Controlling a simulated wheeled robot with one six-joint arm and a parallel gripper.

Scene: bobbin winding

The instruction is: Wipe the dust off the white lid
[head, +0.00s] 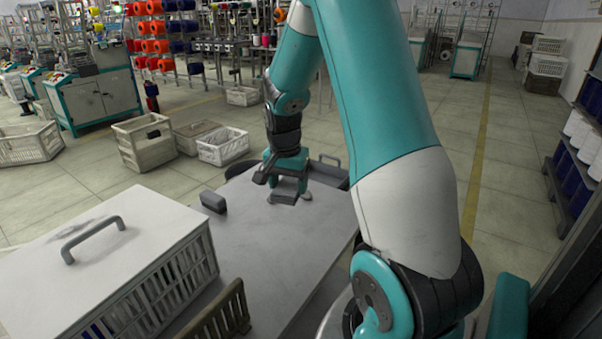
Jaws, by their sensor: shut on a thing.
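The white lid (140,222) lies flat on a slatted white crate (172,283) at the lower left, with a grey bar handle (92,238) on top. A faint grey smudge of dust shows on the lid around the handle. My gripper (284,188) hangs over the far part of the grey table, to the right of the lid and apart from it. It is shut on a small grey block (284,199), partly hidden by the fingers. I cannot tell whether the block touches the table.
The grey table (262,250) is mostly bare in the middle. A dark grey block (213,202) lies at its left edge. A brownish slatted rack (222,318) stands beside the crate. Several floor crates (222,146) stand beyond. My arm covers the table's right side.

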